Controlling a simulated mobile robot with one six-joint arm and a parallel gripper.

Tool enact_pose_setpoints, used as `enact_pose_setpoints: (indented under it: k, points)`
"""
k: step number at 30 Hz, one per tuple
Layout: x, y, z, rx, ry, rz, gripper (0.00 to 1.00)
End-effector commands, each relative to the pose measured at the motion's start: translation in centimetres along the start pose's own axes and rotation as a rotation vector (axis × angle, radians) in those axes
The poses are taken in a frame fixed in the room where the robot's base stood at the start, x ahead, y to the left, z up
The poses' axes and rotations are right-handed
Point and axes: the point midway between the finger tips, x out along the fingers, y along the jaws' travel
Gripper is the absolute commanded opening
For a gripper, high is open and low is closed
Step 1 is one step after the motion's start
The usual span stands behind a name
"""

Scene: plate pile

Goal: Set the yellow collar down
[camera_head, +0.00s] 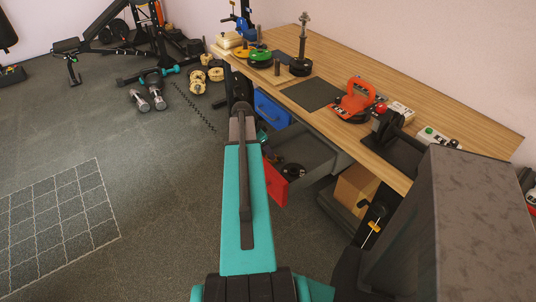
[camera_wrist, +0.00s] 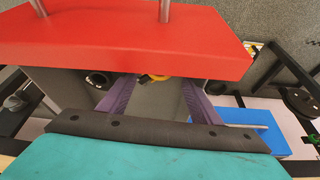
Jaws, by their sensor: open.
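A small yellow and black piece, which looks like the yellow collar (camera_wrist: 160,76), shows in the wrist view just past the red drawer front's edge. Most of it is hidden. My gripper (camera_wrist: 157,90) is open, its purple fingers apart on either side of that piece in the picture. I see no contact between them. The piece appears to lie inside the open drawer (camera_head: 303,150) under the bench. In the head view my teal arm covers much of the gripper, and I cannot make out the collar there.
The red drawer front (camera_wrist: 125,45) stands close across the top of the wrist view. A black ring (camera_head: 292,170) lies in the drawer. A blue drawer front (camera_head: 271,110) is beside it.

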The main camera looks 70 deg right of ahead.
Motion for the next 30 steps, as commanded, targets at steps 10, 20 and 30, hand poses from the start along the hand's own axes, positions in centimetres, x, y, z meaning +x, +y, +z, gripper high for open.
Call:
enact_pose_setpoints:
  k: [10, 20, 30]
  points:
    - [-4.1, 0.0, 0.1, 0.0, 0.0, -0.002, 0.58]
    - [-6.5, 0.0, 0.0, 0.001, 0.0, 0.0, 0.58]
    - [-6.7, 0.0, -0.1, 0.001, 0.0, 0.0, 0.58]
